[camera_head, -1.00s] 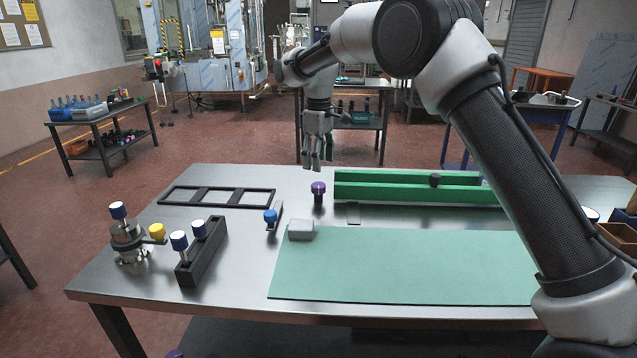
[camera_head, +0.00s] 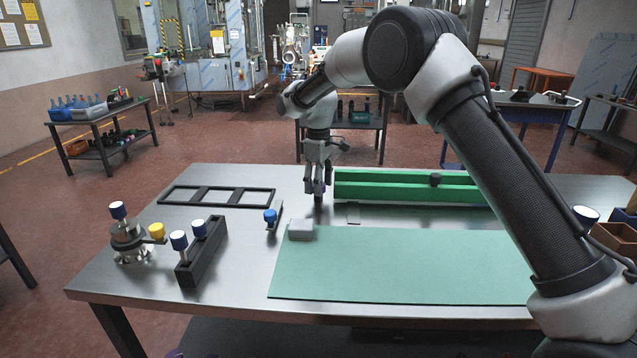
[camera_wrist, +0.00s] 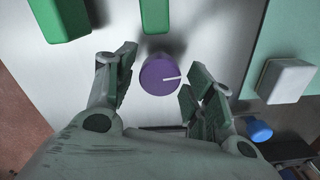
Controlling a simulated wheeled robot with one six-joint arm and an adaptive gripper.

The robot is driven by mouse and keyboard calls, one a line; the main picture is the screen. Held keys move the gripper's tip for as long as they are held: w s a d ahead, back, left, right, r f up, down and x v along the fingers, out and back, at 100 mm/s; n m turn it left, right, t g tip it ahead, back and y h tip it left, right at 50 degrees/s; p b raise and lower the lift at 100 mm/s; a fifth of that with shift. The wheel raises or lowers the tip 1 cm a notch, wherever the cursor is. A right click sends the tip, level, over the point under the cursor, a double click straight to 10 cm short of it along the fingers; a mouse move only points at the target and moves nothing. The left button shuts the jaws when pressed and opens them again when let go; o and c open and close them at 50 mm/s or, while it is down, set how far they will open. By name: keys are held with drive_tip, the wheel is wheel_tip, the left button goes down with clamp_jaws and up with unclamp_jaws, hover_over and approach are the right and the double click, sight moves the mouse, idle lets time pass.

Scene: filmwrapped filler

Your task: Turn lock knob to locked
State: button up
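A purple round knob (camera_wrist: 158,75) with a white pointer line shows in the wrist view, the line pointing right in the picture. It is likely the lock knob; no lock markings are legible. My gripper (camera_wrist: 161,84) is open, with one finger to the left and one to the right of the knob and a visible gap on each side. In the head view my gripper (camera_head: 318,187) points straight down over the knob's place behind the pale block. Only a sliver of the purple knob (camera_head: 324,187) shows there, the rest hidden by the fingers.
A green channel (camera_head: 400,190) stands close to the right of my gripper. A pale block (camera_head: 301,230) and a blue-knobbed part (camera_head: 270,216) are nearer the camera. A black frame (camera_head: 216,196) lies left. A green mat (camera_head: 400,265) covers the front right.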

drive_tip(key=c, duration=0.7)
drive_tip(key=shift+o, duration=0.2)
drive_tip(key=shift+m, duration=0.8)
drive_tip(key=o, duration=1)
wheel_tip(320, 180, up, 12)
